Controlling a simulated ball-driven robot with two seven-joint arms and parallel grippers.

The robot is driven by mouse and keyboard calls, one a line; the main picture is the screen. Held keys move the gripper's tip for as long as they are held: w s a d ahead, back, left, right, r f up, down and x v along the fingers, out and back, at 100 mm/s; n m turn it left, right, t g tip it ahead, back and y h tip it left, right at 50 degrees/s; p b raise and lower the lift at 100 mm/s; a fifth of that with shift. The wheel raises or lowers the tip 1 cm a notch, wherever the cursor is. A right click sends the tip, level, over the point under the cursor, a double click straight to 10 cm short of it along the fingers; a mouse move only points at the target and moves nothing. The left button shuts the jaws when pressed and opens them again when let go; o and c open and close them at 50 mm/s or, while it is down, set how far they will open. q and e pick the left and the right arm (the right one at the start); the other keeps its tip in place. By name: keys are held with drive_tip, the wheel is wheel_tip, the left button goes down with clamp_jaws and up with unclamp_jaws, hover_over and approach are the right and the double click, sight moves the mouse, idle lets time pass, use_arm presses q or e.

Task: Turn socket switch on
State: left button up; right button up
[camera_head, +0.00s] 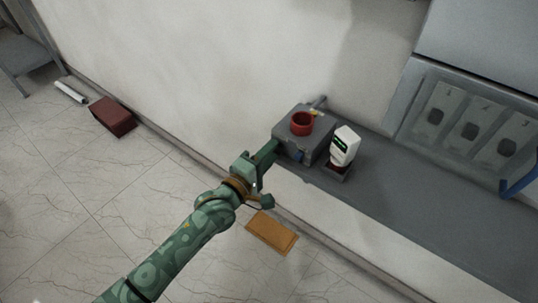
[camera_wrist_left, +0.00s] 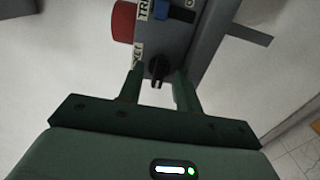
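The socket switch is a small black rotary knob (camera_wrist_left: 158,69) on the face of a grey box (camera_wrist_left: 205,40), beside a partly hidden label ending in "KET". The grey box (camera_head: 318,144) stands on the wall shelf in the head view. My left gripper (camera_head: 271,155) is at the left side of the box. In the left wrist view its two green fingers (camera_wrist_left: 160,82) are apart, one on each side of the knob, with gaps between; I cannot see contact. In the head view the knob is hidden. My right gripper is not in view.
A red round part (camera_head: 302,123) is on the box. A white device with a green display (camera_head: 344,148) stands close right of it on the grey shelf (camera_head: 415,200). Numbered wall slots (camera_head: 470,130) are at right. A dark red box (camera_head: 113,117) and orange-brown panel (camera_head: 271,233) are lower down.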

use_arm(q)
drive_tip(key=c, duration=0.7)
clamp_jaws()
drive_tip(key=shift+r, duration=0.1)
drive_tip(key=m+p, duration=0.6)
drive_tip(key=m, duration=1.1)
drive_tip(key=shift+m, duration=0.4)
